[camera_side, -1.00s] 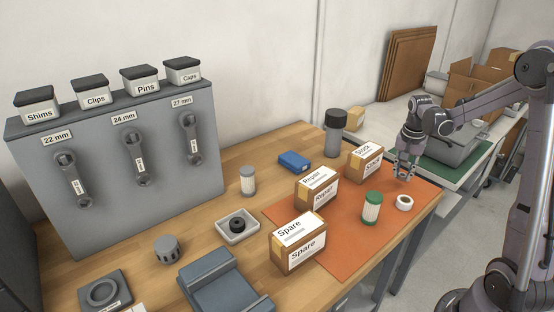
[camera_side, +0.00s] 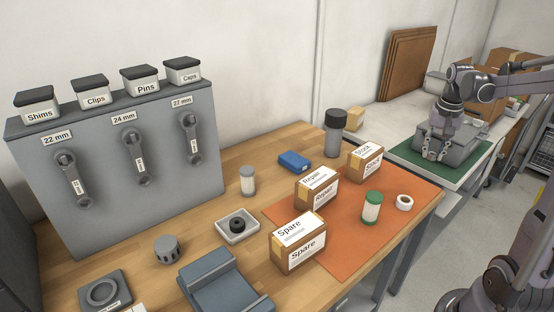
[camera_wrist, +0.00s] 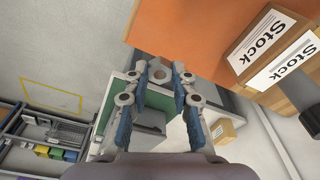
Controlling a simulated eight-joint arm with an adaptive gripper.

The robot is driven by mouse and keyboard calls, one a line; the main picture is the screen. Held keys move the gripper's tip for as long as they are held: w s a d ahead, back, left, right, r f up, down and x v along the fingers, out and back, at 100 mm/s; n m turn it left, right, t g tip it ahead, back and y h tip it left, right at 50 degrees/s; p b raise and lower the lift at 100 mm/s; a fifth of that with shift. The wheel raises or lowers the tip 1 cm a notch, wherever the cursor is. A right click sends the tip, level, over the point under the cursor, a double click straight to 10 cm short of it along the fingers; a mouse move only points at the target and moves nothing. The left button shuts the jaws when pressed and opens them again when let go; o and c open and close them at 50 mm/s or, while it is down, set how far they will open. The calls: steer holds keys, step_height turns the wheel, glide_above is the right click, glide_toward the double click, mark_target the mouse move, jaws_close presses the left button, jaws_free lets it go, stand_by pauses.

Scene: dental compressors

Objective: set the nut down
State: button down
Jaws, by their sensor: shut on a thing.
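The nut (camera_wrist: 158,74) is a small, pale hexagonal ring between my fingertips in the wrist view. My gripper (camera_wrist: 159,70) is shut on it, with one finger on each side. In the side view my gripper (camera_side: 433,154) points down by the grey machine (camera_side: 462,138) on the green mat, at the right-hand bench. The nut is too small to make out in the side view. I cannot tell how high it is held.
A gap separates the wooden bench from the bench with the green mat (camera_side: 420,158). Cardboard boxes stand behind the machine.

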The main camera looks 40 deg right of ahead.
steer(key=w+a+n, duration=0.5)
steer(key=w, duration=0.7)
steer(key=n+t+y, duration=0.1)
steer(key=n, duration=0.7)
glide_above(267, 178)
steer(key=f, duration=0.4)
steer(key=s+f, duration=0.1)
steer(key=f, duration=0.2)
steer(key=shift+d+f, duration=0.1)
steer(key=shift+d, duration=0.15)
steer(key=shift+w+a+f, duration=0.15)
steer(key=shift+a, duration=0.1)
steer(key=shift+f, duration=2)
steer(key=shift+f, duration=0.1)
